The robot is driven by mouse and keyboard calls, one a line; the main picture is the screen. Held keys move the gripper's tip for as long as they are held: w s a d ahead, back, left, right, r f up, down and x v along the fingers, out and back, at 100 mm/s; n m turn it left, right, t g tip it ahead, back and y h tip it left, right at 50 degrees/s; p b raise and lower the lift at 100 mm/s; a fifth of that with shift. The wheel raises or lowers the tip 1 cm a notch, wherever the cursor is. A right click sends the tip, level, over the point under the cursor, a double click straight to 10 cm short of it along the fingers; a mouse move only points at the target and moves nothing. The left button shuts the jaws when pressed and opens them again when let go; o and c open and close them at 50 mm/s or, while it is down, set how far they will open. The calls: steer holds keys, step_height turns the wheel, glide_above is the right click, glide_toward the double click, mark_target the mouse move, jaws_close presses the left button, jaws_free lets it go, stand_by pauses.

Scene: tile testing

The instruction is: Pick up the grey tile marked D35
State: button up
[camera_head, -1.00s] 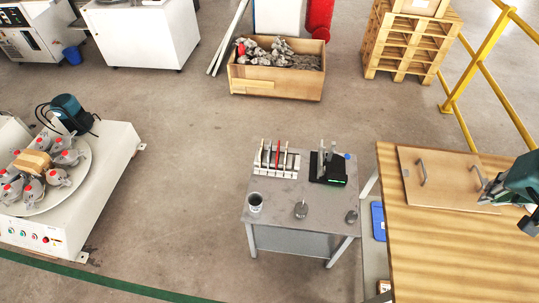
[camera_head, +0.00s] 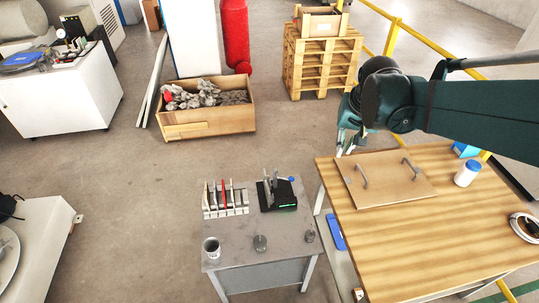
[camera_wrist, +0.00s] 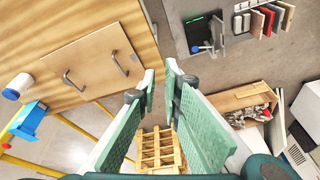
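Several thin tiles stand upright in a slotted rack (camera_head: 226,211) on the small grey table (camera_head: 225,236) in the head view. One is red (camera_head: 224,192); others look white, grey or dark. No D35 marking is legible, so I cannot tell which tile bears it. The tiles also show at the upper right of the wrist view, with the red one (camera_wrist: 268,20) among them. My gripper (camera_head: 346,143) hangs beyond the wooden table's far left corner, right of the rack and well apart from it. In the wrist view the fingers (camera_wrist: 158,78) are separated by a gap with nothing between them.
A black device (camera_head: 277,193) stands right of the rack; a cup (camera_head: 211,247) stands in front. The wooden table (camera_head: 430,245) carries a board with two handles (camera_head: 385,180) and a white bottle (camera_head: 467,173). A rubble crate (camera_head: 205,125) and pallets (camera_head: 322,62) stand behind.

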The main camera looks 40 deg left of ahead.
steer(key=s+a+f+n+g, duration=0.1)
steer(key=s+a+f, duration=0.1)
steer(key=a+f, duration=0.5)
steer(key=s+a+f+n, duration=0.1)
steer(key=a+f, duration=0.2)
steer(key=a, duration=0.8)
steer(key=s+a+f+g, duration=0.1)
steer(key=s+a+f, duration=0.1)
steer(key=a+f, duration=0.5)
steer(key=s+a+f, duration=0.4)
steer(key=a+f, duration=0.1)
steer(key=a, duration=0.1)
steer(key=s+a+f+n+h, duration=0.1)
steer(key=s+a+f, duration=0.3)
steer(key=a, duration=0.3)
steer(key=s+a+f+n+h, duration=0.1)
steer(key=s+a+f, duration=0.4)
steer(key=s+a, duration=0.1)
steer(key=shift+s+a+f+g, duration=0.15)
steer(key=shift+a+f+g, duration=0.2)
steer(key=shift+g, duration=0.05)
steer(key=shift+f, duration=1.25)
steer(key=shift+f, duration=0.1)
